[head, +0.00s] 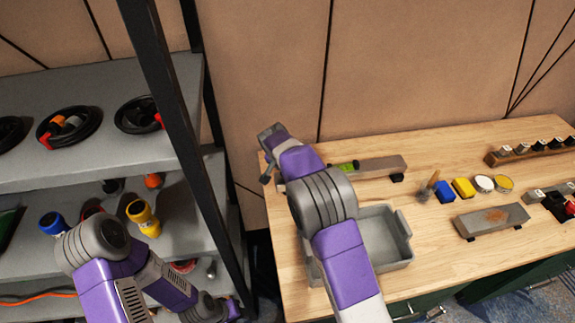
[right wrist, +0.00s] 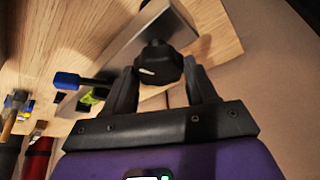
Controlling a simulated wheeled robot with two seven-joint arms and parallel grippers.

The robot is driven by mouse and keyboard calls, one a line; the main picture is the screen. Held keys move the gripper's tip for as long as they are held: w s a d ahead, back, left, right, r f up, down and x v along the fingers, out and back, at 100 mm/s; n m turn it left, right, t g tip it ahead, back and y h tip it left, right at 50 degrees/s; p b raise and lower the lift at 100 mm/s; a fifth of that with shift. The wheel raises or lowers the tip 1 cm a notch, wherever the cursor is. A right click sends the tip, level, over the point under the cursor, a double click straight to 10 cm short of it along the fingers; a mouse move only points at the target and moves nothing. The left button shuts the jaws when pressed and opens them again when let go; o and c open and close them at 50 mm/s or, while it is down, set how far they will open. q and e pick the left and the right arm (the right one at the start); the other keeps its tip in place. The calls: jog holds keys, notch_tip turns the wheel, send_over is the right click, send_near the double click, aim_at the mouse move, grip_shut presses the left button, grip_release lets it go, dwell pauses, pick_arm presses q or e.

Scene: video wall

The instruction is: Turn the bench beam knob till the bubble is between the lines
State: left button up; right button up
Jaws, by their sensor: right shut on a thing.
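The grey bench beam (head: 380,166) lies on the wooden bench, partly behind my right arm. Its green level vial (head: 344,165) shows beside the arm; the vial also shows in the right wrist view (right wrist: 90,98), but I cannot make out the bubble or the lines. The black knob (right wrist: 158,60) with a white mark is at the near end of the beam in the right wrist view. My right gripper (right wrist: 162,80) is shut on the knob, one finger on each side. In the head view my arm hides the knob. My left arm hangs low at the shelves; its fingers are not visible.
A grey tray (head: 402,225) sits right beside my right arm. A brush (head: 429,187), blue and yellow blocks, round tins and a stone block (head: 491,221) lie farther right. A shelf rack (head: 110,78) with a dark post (head: 176,125) stands at left.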

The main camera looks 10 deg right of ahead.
jog(key=shift+s+a+f+m+g+h+p, duration=0.15)
jog(key=shift+m+h+p, duration=0.1)
jog(key=shift+m, duration=0.35)
jog(key=shift+w+d+f+m+g+h+p, duration=0.1)
jog(key=shift+f+m+g+h+p, duration=0.1)
jog(key=shift+m, duration=0.4)
jog(key=shift+s+a, duration=0.1)
jog(key=o, duration=1)
jog(key=shift+r, duration=0.15)
jog(key=shift+r, duration=0.3)
jog(key=p+v, duration=0.1)
jog(key=v, duration=0.6)
